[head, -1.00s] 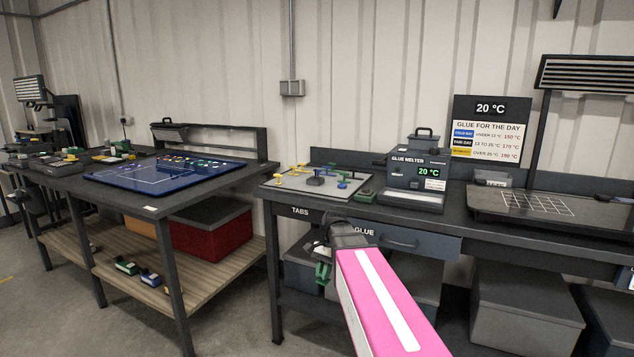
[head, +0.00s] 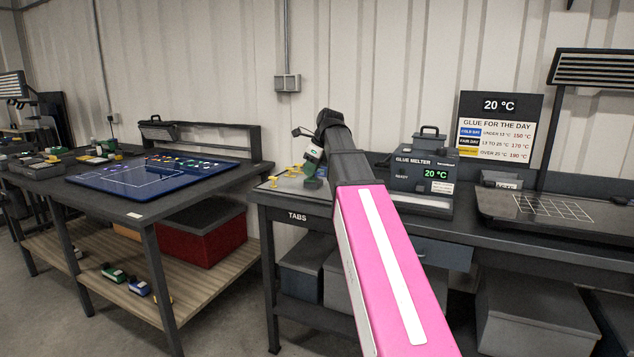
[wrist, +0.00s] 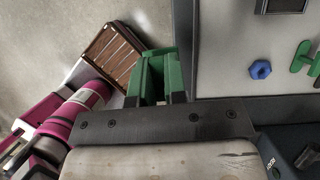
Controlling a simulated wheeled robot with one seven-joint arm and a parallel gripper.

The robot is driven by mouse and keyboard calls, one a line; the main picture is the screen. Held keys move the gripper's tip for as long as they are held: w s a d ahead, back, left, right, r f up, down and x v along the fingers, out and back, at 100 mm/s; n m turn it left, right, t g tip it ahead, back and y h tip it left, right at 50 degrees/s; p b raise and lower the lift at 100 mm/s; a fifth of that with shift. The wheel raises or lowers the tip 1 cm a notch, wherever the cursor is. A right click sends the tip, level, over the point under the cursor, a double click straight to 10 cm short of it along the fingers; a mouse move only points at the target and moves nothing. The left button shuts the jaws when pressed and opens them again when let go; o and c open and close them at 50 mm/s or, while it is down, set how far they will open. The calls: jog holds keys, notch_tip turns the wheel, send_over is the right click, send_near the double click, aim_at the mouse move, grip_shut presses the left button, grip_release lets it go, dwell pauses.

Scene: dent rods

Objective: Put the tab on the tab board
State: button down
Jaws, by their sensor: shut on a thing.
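The tab board (head: 268,187) is a light grey panel on the right-hand bench, partly hidden behind my arm in the head view. Yellow tabs (head: 293,170) show on it. In the wrist view the board (wrist: 225,55) lies to the right and carries a blue tab (wrist: 260,70) and a green tab (wrist: 301,57). My gripper (head: 311,155) is over the board in the head view, but its height is hard to judge.
The glue melter (head: 422,175) stands just right of my arm. A dark piece (head: 314,183) sits below the gripper. The left table holds a blue board (head: 150,178). A gap separates the two tables. A wooden crate (wrist: 112,52) shows in the wrist view.

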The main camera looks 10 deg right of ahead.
jog(key=shift+w+r+m, duration=0.15)
jog(key=shift+w+r, duration=0.05)
jog(key=shift+r, duration=0.3)
jog(key=shift+w+r+m, duration=0.15)
jog(key=shift+w+r, duration=0.05)
jog(key=shift+r, duration=0.25)
send_over(315, 192)
jog(key=d, duration=0.2)
jog(key=f, duration=0.6)
jog(key=shift+s+a+f, duration=0.25)
jog(key=shift+s+f, duration=0.1)
jog(key=shift+s, duration=0.05)
jog(key=shift+f, duration=2.1)
jog(key=c, duration=1.4)
grip_release()
jog(key=shift+c, duration=0.2)
jog(key=v, duration=1.2)
jog(key=shift+a+r, duration=0.1)
